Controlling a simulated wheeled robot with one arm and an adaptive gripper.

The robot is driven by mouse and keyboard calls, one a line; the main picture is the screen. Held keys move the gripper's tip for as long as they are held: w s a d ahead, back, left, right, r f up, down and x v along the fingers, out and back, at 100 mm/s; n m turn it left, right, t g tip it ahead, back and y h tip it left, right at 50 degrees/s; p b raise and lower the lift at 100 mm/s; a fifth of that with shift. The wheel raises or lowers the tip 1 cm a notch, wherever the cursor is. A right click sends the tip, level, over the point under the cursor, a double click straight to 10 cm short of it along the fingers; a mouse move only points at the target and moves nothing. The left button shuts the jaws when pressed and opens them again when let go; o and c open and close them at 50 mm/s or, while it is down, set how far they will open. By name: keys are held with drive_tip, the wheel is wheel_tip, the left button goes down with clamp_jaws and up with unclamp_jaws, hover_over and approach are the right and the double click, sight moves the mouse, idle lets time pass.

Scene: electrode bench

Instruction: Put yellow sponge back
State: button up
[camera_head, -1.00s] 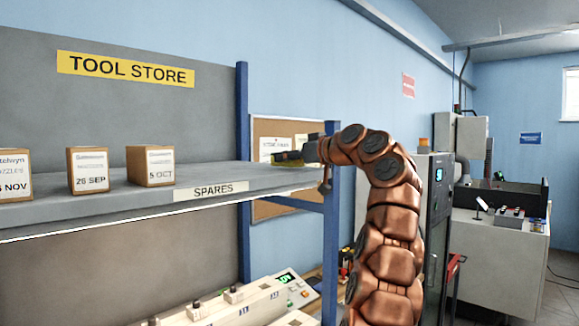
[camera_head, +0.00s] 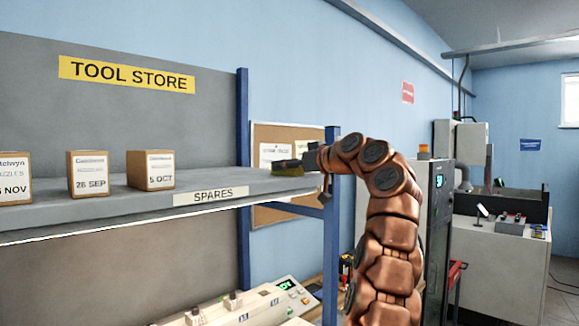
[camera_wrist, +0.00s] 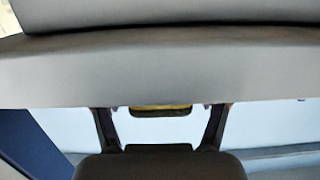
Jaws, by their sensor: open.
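The yellow sponge (camera_head: 286,165) is a small dark and yellow-green block at the right end of the SPARES shelf (camera_head: 120,205) in the head view. In the wrist view its yellow edge (camera_wrist: 160,108) shows between my fingertips, with a gap on each side. My gripper (camera_head: 307,160) is at the shelf's right end, just right of the sponge, and its fingers are partly hidden by the arm. In the wrist view my gripper (camera_wrist: 160,108) has its two fingers spread apart. Whether the sponge rests fully on the shelf is not clear.
Cardboard boxes (camera_head: 88,174) with date labels stand on the left part of the shelf. The shelf's blue front post (camera_head: 331,225) stands close to my gripper. A white control panel (camera_head: 245,305) is below. The shelf between boxes and sponge is clear.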

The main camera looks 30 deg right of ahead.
drive_tip(key=shift+r, duration=0.1)
drive_tip(key=shift+r, duration=0.1)
drive_tip(key=shift+s+d, duration=0.1)
drive_tip(key=shift+s, duration=0.25)
drive_tip(key=b+v, duration=0.2)
drive_tip(key=v, duration=0.9)
drive_tip(key=shift+s+r, duration=0.1)
